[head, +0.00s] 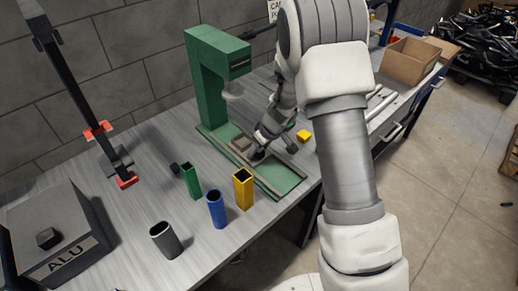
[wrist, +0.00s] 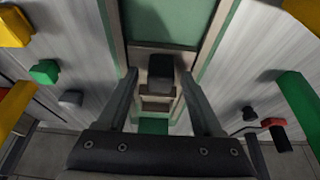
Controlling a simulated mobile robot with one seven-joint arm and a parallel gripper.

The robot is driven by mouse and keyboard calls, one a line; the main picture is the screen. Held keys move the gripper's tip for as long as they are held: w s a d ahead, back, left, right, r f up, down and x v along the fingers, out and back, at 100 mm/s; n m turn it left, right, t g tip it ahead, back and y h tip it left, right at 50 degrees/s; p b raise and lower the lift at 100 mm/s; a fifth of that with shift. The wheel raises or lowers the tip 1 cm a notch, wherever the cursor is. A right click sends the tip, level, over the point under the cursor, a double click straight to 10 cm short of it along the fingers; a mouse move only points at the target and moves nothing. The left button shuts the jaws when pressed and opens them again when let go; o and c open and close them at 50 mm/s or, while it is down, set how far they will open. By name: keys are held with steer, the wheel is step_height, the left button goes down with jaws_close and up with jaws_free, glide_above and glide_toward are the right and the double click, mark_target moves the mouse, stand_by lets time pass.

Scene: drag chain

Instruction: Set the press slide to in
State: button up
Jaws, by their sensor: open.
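The green press (head: 215,80) stands on the bench, with its head over a long green base. The press slide (head: 240,143), a brownish plate, sits between the base's rails, near the column. The arm hides part of the base in the head view.
Green (head: 191,181), blue (head: 217,209), yellow (head: 243,189) and dark grey (head: 166,241) tubes stand in front of the press. A yellow block (head: 304,136) lies right of my gripper. A grey ALU box (head: 60,235) is at left, a cardboard box (head: 408,62) at back right.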

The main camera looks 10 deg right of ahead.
jaws_close()
stand_by(1.3)
